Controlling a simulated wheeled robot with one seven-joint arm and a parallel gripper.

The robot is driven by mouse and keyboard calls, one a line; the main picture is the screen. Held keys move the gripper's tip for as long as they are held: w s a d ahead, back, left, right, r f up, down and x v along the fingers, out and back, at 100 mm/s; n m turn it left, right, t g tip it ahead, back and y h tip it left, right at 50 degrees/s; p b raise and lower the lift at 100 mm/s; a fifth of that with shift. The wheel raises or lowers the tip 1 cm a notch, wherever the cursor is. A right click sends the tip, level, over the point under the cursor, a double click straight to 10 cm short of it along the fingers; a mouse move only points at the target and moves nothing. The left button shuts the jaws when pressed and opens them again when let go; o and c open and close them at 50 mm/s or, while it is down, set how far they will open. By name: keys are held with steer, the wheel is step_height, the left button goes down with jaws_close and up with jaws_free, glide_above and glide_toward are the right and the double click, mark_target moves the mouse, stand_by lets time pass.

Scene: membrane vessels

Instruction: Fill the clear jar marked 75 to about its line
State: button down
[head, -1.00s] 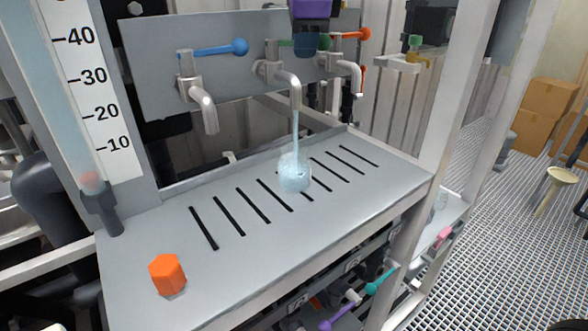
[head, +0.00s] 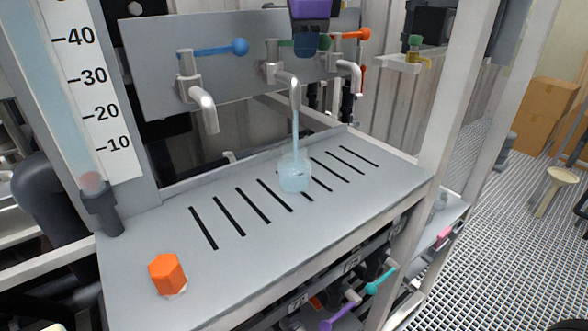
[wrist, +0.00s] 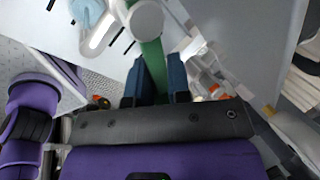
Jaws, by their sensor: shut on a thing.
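The clear jar (head: 294,175) stands upright on the slotted steel shelf under the middle tap (head: 287,75). A stream of water (head: 295,120) runs from the spout into it. Pale blue water shows in the jar; its line and number are too small to read. The jar also shows at the top left of the wrist view (wrist: 87,12). My gripper (head: 306,45) is at the middle tap, above and behind the jar. In the wrist view its dark blue fingers (wrist: 155,82) are shut on the green tap handle (wrist: 153,57).
A tap with a blue handle (head: 212,48) is on the left, and one with an orange handle (head: 350,35) on the right. An orange hexagonal piece (head: 167,273) lies at the shelf's front left. A scale column (head: 95,85) stands at the left. The shelf's middle front is clear.

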stand_by(0.5)
steer(key=shift+w+a+n+g+y, duration=0.15)
steer(key=shift+w+n+y, duration=0.3)
steer(key=shift+n, duration=0.7)
steer(key=shift+w+a+n+g+y, duration=0.2)
steer(key=shift+w+n+y, duration=0.25)
steer(key=shift+n, duration=0.75)
steer(key=shift+w+a+n+g+y, duration=0.15)
steer(key=shift+w+n+y, duration=0.3)
steer(key=shift+n, duration=0.7)
steer(key=shift+r, duration=0.1)
steer(key=c, duration=1.1)
jaws_free()
steer(key=shift+w, duration=0.15)
steer(key=shift+o, duration=0.2)
